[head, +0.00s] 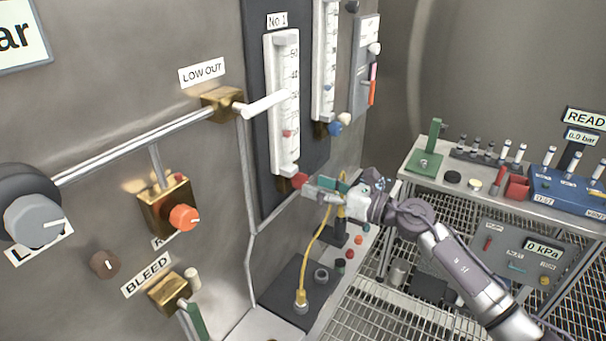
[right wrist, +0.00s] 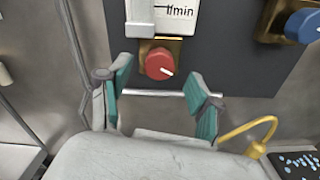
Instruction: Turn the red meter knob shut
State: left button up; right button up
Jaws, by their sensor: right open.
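The red meter knob (head: 299,180) sits at the foot of the left flow meter (head: 283,105), marked No 1. In the right wrist view the red knob (right wrist: 159,64) has a white pointer line aimed to the lower right, on a brass block below the l/min scale. My right gripper (head: 318,190) is just right of the knob in the head view. In the right wrist view its two teal-padded fingers (right wrist: 158,98) are spread apart, with the knob beyond and between them, apart from both pads. My left gripper is not in view.
A blue knob (right wrist: 305,25) on the neighbouring meter is to the right. A yellow hose (head: 316,245) curves up below my right gripper. An orange-red regulator knob (head: 184,217) is at left. A bench (head: 440,190) with tools stands at right.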

aim_at(305, 182)
jog(key=shift+p+x, duration=0.35)
jog(key=shift+x, duration=1.8)
jog(key=shift+c, duration=0.3)
jog(key=c, duration=1.1)
